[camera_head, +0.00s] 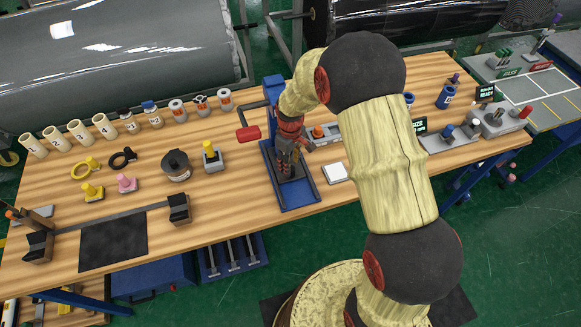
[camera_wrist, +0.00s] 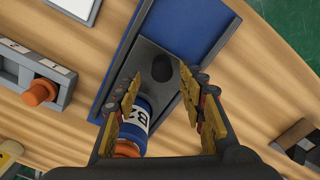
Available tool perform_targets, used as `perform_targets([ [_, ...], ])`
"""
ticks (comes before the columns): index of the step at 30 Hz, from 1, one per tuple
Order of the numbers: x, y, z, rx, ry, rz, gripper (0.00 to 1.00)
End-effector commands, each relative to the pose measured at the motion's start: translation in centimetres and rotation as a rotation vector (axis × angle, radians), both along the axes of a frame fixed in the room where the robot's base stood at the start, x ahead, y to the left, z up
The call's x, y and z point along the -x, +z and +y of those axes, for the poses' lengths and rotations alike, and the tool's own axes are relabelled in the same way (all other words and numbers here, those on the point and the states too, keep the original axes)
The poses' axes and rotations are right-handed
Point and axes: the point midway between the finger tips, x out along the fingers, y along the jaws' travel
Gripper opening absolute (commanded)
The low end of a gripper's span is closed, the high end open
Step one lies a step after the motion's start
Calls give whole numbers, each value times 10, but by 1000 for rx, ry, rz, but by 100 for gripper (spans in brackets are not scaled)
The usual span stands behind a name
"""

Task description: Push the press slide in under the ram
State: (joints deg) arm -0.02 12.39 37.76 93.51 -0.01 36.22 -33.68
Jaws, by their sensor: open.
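The blue press (camera_head: 272,88) stands mid-table with a red handle (camera_head: 248,134) at its left; its blue base (camera_head: 297,194) extends toward the front. My gripper (camera_head: 287,168) is low over that base, open. In the wrist view, the grey slide (camera_wrist: 147,57) lies on the blue base (camera_wrist: 190,25) with a dark upright knob (camera_wrist: 162,68). The knob is near the gap between my open fingers (camera_wrist: 161,88); contact cannot be told. A blue-and-white labelled roll (camera_wrist: 135,122) with an orange end (camera_wrist: 127,149) is at the slide's near end, between the fingers. The ram is hidden by my arm.
A white square pad (camera_head: 336,173) lies right of the base. A grey holder with an orange knob (camera_head: 319,131) is behind it. A stamp with a yellow knob (camera_head: 211,154) and a dark round tin (camera_head: 176,165) stand left.

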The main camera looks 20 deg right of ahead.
Motion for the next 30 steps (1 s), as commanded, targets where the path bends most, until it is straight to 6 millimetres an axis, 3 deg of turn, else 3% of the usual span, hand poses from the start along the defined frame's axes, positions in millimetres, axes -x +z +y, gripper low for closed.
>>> perform_targets([
  [6, -1, 47, 0, 1, 0, -3, 40],
  [12, 0, 75, 0, 0, 0, 0, 40],
  [18, 0, 86, 0, 1, 0, 1, 40],
  [30, 0, 87, 0, 1, 0, 1, 40],
])
